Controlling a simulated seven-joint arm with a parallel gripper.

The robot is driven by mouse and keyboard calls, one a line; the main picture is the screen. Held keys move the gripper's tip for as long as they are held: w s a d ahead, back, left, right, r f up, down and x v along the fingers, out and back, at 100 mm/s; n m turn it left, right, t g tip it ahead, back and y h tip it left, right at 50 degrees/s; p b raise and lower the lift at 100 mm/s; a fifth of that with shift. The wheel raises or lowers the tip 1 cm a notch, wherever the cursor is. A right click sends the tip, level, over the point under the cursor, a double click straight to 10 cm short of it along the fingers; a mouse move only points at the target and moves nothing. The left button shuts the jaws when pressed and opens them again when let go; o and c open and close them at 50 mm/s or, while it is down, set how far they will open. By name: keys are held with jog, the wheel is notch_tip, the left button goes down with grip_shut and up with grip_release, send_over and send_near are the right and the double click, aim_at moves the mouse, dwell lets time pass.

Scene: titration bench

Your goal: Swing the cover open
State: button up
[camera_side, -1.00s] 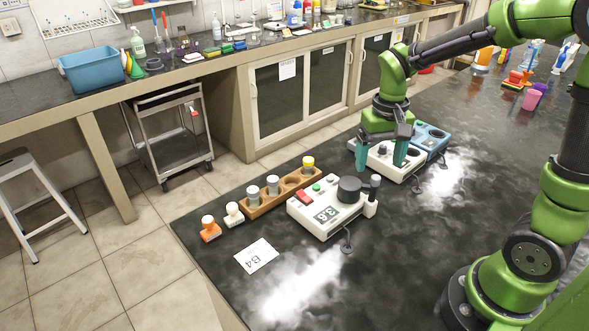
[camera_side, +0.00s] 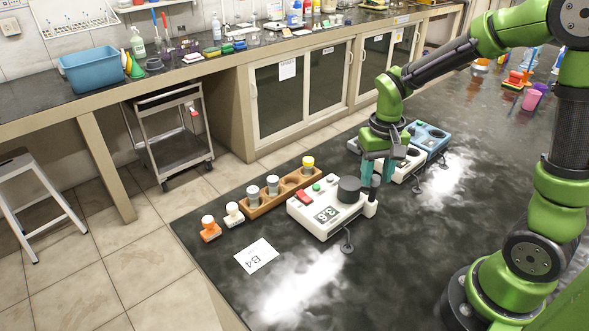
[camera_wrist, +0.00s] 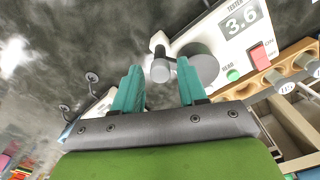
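The white tester (camera_side: 325,213) with a 3.6 display stands on the dark bench, and also shows in the wrist view (camera_wrist: 222,30). A dark round cover (camera_side: 349,189) sits on its top; it looks closed and shows grey in the wrist view (camera_wrist: 199,66). A short upright post (camera_side: 374,184) stands at the tester's corner beside the cover, also in the wrist view (camera_wrist: 160,69). My gripper (camera_side: 377,181) is open and empty, close to the post. In the wrist view, the post lies beyond the gap between the teal fingers (camera_wrist: 160,90). I cannot tell whether they touch it.
A blue device (camera_side: 428,137) and a partly hidden white device (camera_side: 411,158) stand behind my gripper.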

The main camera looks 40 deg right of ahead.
jog(key=c, duration=0.6)
jog(key=n, duration=0.5)
jog(key=shift+n, duration=0.3)
jog(key=n, duration=0.5)
jog(key=shift+n, duration=0.7)
